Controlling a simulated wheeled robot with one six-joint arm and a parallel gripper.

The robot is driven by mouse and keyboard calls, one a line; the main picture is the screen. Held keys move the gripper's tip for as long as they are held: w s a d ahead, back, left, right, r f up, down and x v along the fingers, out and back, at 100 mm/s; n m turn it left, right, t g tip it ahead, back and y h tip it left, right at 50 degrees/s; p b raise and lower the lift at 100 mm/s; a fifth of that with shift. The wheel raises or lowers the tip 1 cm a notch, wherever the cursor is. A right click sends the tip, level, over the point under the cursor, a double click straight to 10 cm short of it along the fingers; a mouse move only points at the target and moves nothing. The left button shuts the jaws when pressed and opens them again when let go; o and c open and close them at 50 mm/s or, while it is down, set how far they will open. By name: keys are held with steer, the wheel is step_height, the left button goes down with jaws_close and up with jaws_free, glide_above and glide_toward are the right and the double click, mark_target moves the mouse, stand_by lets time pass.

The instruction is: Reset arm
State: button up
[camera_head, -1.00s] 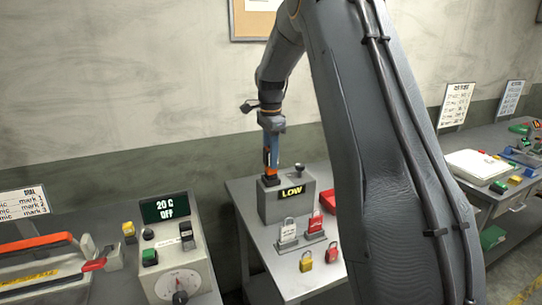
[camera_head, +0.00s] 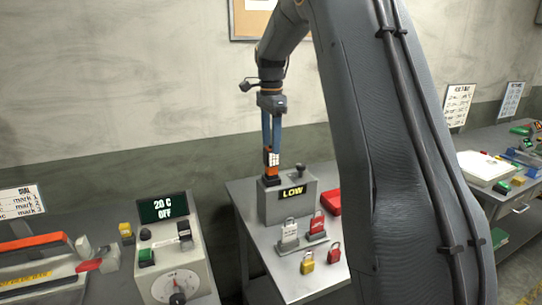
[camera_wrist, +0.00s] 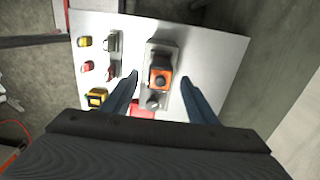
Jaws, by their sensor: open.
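My gripper (camera_head: 271,148) points straight down above a grey box (camera_head: 275,207) with a LOW display, on the middle table. Its blue fingers are open. In the wrist view, the fingers of my gripper (camera_wrist: 160,84) stand spread on either side of an orange device with a black round top (camera_wrist: 160,78), with a gap on both sides. That orange device (camera_head: 271,166) stands upright on the left part of the box in the head view. Nothing shows held between the fingers.
A white padlock (camera_head: 289,238), a red padlock (camera_head: 317,225) and two small padlocks stand before the box. A red case (camera_head: 331,202) lies behind my arm's edge. A dial unit (camera_head: 174,268) stands left, and a white tray (camera_head: 484,167) right.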

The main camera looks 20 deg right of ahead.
steer(key=shift+r, duration=1.05)
